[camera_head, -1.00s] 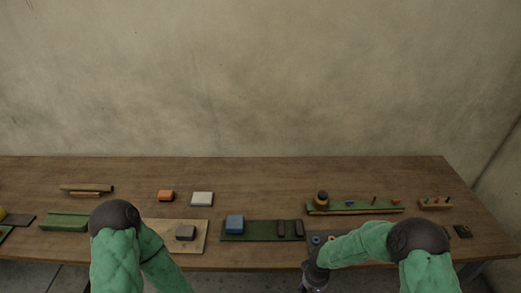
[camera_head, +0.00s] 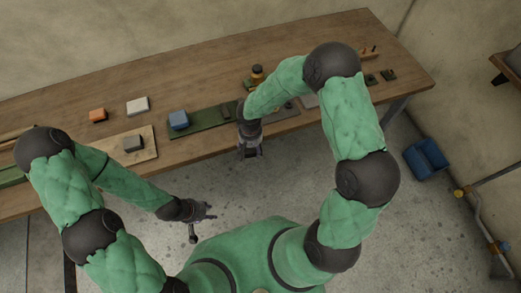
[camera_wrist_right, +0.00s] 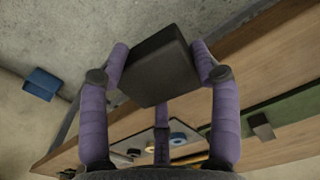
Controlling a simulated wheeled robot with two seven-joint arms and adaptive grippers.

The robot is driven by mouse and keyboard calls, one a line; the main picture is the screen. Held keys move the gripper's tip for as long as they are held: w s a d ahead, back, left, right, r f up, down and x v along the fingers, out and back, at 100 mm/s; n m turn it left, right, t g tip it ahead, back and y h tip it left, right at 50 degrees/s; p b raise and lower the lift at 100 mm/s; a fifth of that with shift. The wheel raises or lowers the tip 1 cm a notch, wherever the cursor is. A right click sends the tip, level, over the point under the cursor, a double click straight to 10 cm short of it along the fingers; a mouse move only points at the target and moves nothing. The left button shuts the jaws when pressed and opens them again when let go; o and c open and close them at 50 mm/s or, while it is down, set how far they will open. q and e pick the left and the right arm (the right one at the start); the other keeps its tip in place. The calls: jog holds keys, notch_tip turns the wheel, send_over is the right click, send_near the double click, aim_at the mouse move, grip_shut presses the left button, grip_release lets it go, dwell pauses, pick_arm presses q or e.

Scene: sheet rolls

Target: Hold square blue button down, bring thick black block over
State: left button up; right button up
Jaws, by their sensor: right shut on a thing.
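The square blue button (camera_head: 179,120) stands at the left end of a dark green board (camera_head: 205,119) on the table, with nothing touching it. My right gripper (camera_head: 250,150) is in front of the table edge, right of the button. In the right wrist view its purple fingers are shut on a thick black block (camera_wrist_right: 160,65), held clear of the table. Another dark block (camera_head: 229,109) stays on the green board and also shows in the right wrist view (camera_wrist_right: 262,126). My left gripper (camera_head: 205,213) is over the floor in front of the table, empty, its fingers spread.
A blue bin (camera_head: 426,158) stands on the floor at right. The floor before the table is clear.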

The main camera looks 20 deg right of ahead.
jog(key=w+r, duration=0.2)
jog(key=w, duration=0.2)
jog(key=w+r, duration=0.1)
jog(key=w, duration=0.3)
jog(key=w+r, duration=0.2)
jog(key=w, duration=0.2)
jog(key=shift+w+a+r, duration=0.3)
jog(key=shift+w+a, duration=0.1)
jog(key=w+a+r+n, duration=0.25)
jog(key=w+r, duration=0.25)
jog(key=w, duration=0.3)
jog(key=shift+m, duration=0.35)
jog(key=shift+s+a+f, duration=0.1)
jog(key=shift+f, duration=2.45)
pick_arm(q)
grip_shut()
jog(key=shift+w, duration=0.1)
